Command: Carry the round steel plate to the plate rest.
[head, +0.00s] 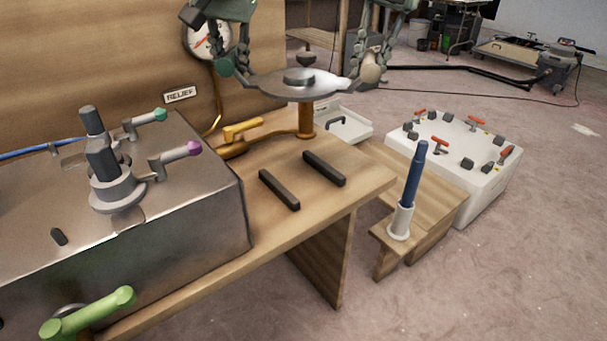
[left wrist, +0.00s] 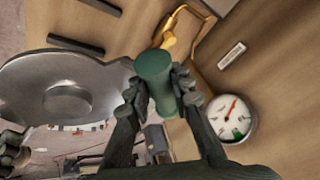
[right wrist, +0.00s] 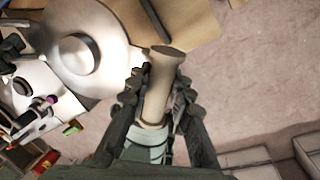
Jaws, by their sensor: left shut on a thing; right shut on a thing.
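The round steel plate (head: 335,84) has a raised hub in its middle and is held up in the air, roughly level, above the far side of the wooden bench. My left gripper (head: 228,64) is shut on its green handle (left wrist: 153,72). My right gripper (head: 371,68) is shut on its beige handle (right wrist: 160,75). The plate also shows in the left wrist view (left wrist: 30,85) and the right wrist view (right wrist: 108,75). Two dark parallel bars (head: 279,190) (head: 324,168), which look like the plate rest, lie bare on the bench top, nearer and lower than the plate.
A metal box (head: 200,220) with a stepped post (head: 102,165) and levers stands left of the bars. A yellow-handled valve (head: 243,130) and a brown post (head: 306,120) stand behind them. A blue rod (head: 414,175) stands upright in a white holder at right.

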